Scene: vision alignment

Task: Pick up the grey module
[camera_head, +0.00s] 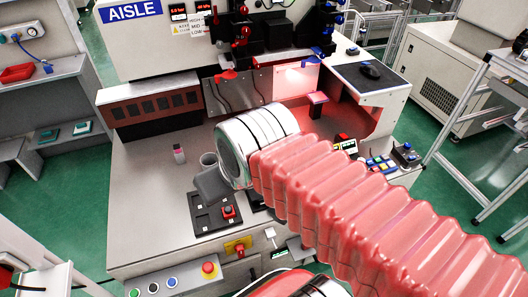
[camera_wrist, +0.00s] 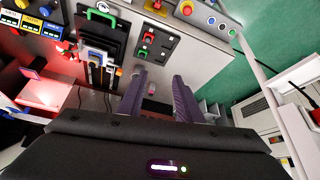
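My gripper (camera_wrist: 160,77) is open, with its two purple-grey fingers apart and nothing held between them. In the head view its grey fingers (camera_head: 212,184) hang over the bench, just behind the black tray (camera_head: 204,221). I cannot single out the grey module with certainty. A small grey block with a pink top (camera_head: 179,154) stands on the bench, left of the gripper; in the wrist view a small pinkish piece (camera_wrist: 152,88) shows between the fingers, beyond them. My arm hides part of the bench to the right of the tray.
The black tray carries a red button (camera_head: 228,212). A black holder with a green handle (camera_wrist: 101,13) and upright parts (camera_wrist: 97,57) is in the wrist view. Controls (camera_head: 380,165) stand at the bench's right. A metal-framed stand (camera_head: 492,120) is at the right.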

